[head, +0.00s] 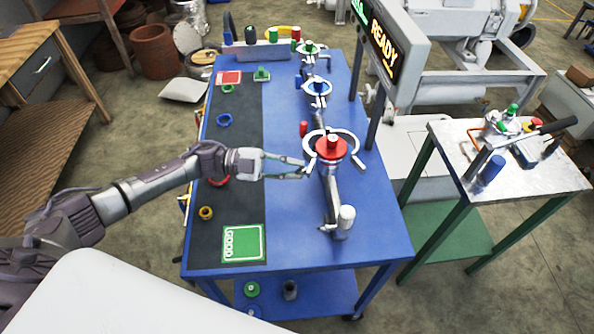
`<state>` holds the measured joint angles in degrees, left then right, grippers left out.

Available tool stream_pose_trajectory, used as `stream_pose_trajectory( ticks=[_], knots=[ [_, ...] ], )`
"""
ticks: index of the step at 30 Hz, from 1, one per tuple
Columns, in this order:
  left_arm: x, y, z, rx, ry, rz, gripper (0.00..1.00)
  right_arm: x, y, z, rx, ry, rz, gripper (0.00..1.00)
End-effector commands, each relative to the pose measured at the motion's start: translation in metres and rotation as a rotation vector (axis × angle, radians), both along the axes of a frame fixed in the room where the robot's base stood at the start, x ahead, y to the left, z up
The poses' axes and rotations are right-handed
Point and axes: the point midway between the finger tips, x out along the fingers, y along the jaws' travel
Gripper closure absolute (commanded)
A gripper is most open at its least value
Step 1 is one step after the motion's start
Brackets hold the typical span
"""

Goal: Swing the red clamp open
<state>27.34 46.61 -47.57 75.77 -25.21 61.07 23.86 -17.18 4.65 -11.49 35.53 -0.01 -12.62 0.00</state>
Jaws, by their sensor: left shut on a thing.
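The red clamp (347,136) is a pale metal ring around a red flange (331,149) on a grey pipe fitting on the blue table. Its two curved ends point toward the near side, one at the left and one at the right near the grey pipe. My left gripper (303,167) comes in from the left, at the left end of the clamp, and is shut on that end. The fingers partly hide the contact. My right gripper is not in view.
Blue (317,87) and green (309,47) flanges with clamps stand farther along the blue table (280,222). A red cylinder (303,129) stands left of the clamp. A green GOOD pad (243,243) lies near the front. A READY display (384,50) rises at the right.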

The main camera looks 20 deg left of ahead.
Motion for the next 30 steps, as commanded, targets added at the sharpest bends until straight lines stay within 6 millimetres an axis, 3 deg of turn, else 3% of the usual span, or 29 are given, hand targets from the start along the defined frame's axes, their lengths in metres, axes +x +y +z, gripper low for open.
stream_pose_trajectory(
  ticks=[2,3,5,13,17,30],
  knots=[
    [0.005,0.003,0.004,-0.002,-0.007,0.016,1.00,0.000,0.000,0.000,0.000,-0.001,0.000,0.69],
    [0.006,0.003,0.004,-0.002,-0.007,0.016,0.78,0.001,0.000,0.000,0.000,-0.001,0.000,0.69],
    [0.005,0.002,0.005,-0.002,-0.008,0.015,0.69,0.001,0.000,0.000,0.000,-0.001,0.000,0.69],
    [0.003,0.001,0.003,-0.003,-0.006,0.009,0.69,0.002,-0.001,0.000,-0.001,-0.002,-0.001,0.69],
    [0.001,0.010,0.002,-0.001,-0.004,0.009,0.69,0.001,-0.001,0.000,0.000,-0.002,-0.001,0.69],
    [-0.015,0.095,0.002,0.000,-0.004,0.012,0.69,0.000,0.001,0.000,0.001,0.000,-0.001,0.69]
  ],
)
